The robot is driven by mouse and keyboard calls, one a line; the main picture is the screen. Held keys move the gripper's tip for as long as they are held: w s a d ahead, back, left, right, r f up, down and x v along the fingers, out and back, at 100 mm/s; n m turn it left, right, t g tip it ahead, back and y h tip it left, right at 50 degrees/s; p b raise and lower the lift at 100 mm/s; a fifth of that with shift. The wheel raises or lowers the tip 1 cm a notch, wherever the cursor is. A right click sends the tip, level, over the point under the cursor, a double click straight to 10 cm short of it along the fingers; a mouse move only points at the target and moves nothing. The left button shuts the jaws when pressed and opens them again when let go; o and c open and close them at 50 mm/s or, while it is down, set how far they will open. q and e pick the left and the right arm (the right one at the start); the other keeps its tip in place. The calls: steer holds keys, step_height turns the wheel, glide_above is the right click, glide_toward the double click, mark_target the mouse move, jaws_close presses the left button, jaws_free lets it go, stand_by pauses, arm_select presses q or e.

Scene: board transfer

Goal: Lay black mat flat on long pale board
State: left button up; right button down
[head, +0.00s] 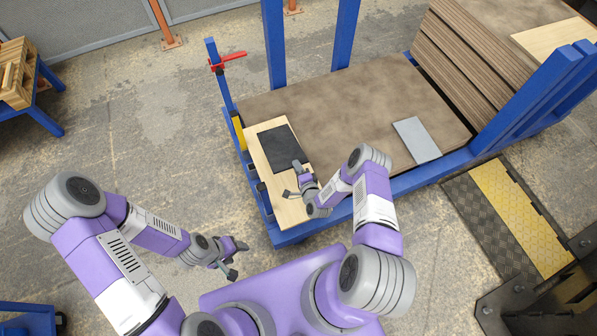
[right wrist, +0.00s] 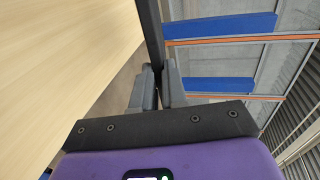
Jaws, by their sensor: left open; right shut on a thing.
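The black mat (head: 280,147) shows over the long pale board (head: 290,211) in the head view, covering its middle part. My right gripper (head: 298,180) is shut on the mat's near edge. In the right wrist view the mat (right wrist: 151,35) appears edge-on as a dark strip between the fingers (right wrist: 158,88). The pale board (right wrist: 60,70) lies to its left there, with a gap between them near the fingers. Whether the mat's far edge touches the board cannot be told. My left gripper (head: 238,260) is open and empty, left of the board, over the floor.
The pale board lies at the left end of a large brown sheet (head: 345,105) on a blue-framed cart. A grey plate (head: 416,140) lies at the sheet's right. Blue posts, a red clamp (head: 228,61) and a yellow block (head: 239,133) stand along the cart's edges.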

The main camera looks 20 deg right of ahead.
steer(key=shift+y, duration=0.3)
step_height(320, 180, down, 10)
steer(key=b, duration=0.5)
steer(key=shift+d+b, duration=0.1)
steer(key=shift+b, duration=0.25)
steer(key=shift+f, duration=0.25)
steer(key=c, duration=1.1)
jaws_free()
steer(key=shift+o, duration=0.3)
steer(key=shift+s+f, duration=0.1)
